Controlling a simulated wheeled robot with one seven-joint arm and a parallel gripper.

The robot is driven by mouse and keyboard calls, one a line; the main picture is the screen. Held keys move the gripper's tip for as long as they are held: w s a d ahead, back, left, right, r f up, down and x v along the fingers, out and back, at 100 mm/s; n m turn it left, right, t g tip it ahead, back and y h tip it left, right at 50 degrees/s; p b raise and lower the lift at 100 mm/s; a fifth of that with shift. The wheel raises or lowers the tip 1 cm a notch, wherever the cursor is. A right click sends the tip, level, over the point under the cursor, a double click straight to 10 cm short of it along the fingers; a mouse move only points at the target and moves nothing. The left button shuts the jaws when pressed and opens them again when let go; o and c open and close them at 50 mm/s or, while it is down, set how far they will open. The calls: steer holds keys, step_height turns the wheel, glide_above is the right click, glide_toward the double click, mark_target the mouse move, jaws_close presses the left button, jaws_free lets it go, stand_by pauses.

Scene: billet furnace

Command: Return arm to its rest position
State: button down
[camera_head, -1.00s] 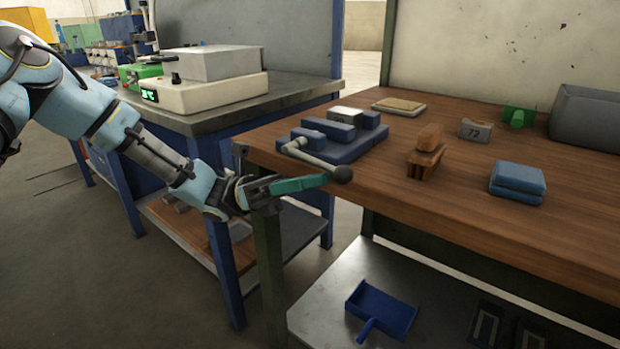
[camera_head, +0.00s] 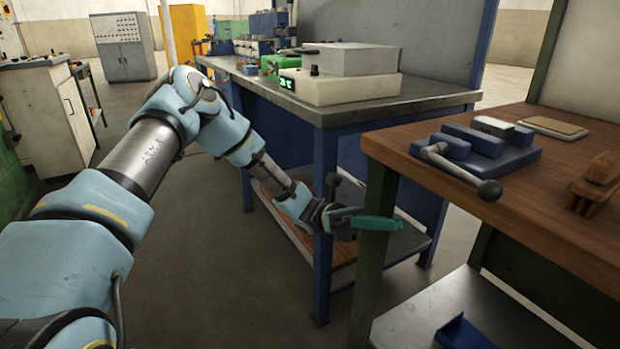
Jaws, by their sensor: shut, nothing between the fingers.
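My arm comes in from the lower left and bends at a raised elbow, then slopes down to the right. My gripper (camera_head: 392,224) is at its end, with teal fingers that look closed together and hold nothing. It points right, below the wooden workbench top (camera_head: 560,225), and overlaps the bench's dark green front leg (camera_head: 371,270) in the picture. I cannot tell how much gap there is between the fingers and the leg.
A blue vise (camera_head: 470,160) with a ball-ended handle sits at the workbench's near corner. A metal-topped blue bench (camera_head: 420,100) behind carries a white device (camera_head: 340,88) with a green display. A blue dustpan (camera_head: 464,335) lies on the lower shelf. Open floor is at centre left.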

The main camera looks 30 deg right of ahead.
steer(key=w+a+f+m+t, duration=0.1)
steer(key=w+a+f+t, duration=0.1)
steer(key=w+a+t, duration=0.3)
steer(key=w+a+f+t+y, duration=0.1)
steer(key=a+f+t, duration=0.25)
steer(key=a, duration=0.25)
steer(key=w+a+f+m+t, duration=0.1)
steer(key=w+a+f+t, duration=0.15)
steer(key=a+t, duration=0.3)
steer(key=w+a+r+m+t+y, duration=0.1)
steer(key=w+a+r+t, duration=0.15)
steer(key=a, duration=0.55)
steer(key=w+a+r+m+t+y, duration=0.15)
steer(key=w+a+t, duration=0.25)
steer(key=a, duration=0.4)
steer(key=w+a+r+m+t, duration=0.1)
steer(key=w+a+r+t, duration=0.1)
steer(key=w+a+t, duration=0.35)
step_height(320, 180, up, 18)
steer(key=s+a+g+p, duration=0.1)
steer(key=a+p, duration=0.1)
steer(key=p, duration=1.5)
steer(key=shift+s, duration=0.2)
